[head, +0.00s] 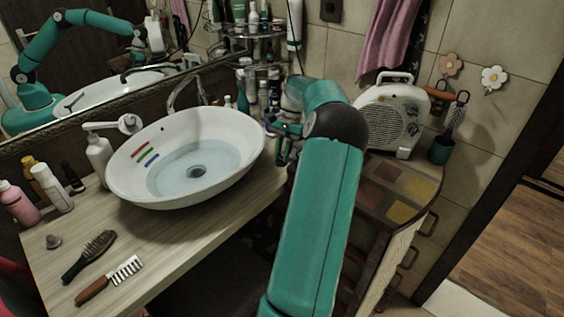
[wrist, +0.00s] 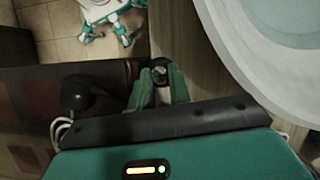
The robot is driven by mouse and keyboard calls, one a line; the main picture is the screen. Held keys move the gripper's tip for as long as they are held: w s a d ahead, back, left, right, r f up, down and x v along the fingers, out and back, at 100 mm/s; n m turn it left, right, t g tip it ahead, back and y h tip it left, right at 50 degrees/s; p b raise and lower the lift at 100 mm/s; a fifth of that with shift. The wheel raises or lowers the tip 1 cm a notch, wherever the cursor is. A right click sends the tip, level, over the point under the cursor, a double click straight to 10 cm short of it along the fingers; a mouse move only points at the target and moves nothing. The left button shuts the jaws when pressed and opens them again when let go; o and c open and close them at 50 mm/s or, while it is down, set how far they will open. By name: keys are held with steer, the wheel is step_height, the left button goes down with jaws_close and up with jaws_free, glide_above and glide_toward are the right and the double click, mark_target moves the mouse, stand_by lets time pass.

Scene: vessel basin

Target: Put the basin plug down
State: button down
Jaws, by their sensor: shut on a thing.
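My gripper (wrist: 161,80) is shut on a small dark round piece, which looks like the basin plug (wrist: 160,71), held between the fingertips. In the wrist view it is over the wooden counter strip beside the white basin (wrist: 227,40), outside the rim. In the head view my gripper (head: 284,132) is just right of the basin (head: 125,190), partly hidden by my arm; the plug cannot be made out there. The basin holds shallow water, with a dark drain (head: 197,172) at the bottom. Whether the plug touches the counter cannot be told.
The wooden counter (head: 190,232) has bare room in front of the basin. Bottles (head: 250,90) crowd the back corner. A white heater (head: 392,115) stands on the right cabinet.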

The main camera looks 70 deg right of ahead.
steer(key=d+f, duration=0.1)
steer(key=w+d+f, duration=0.1)
steer(key=f, duration=0.1)
steer(key=shift+w+d+f, duration=0.1)
steer(key=shift+d+f, duration=0.05)
steer(key=shift+f, duration=1.4)
steer(key=shift+f, duration=0.1)
steer(key=c, duration=1.3)
jaws_free()
steer(key=v, duration=1.2)
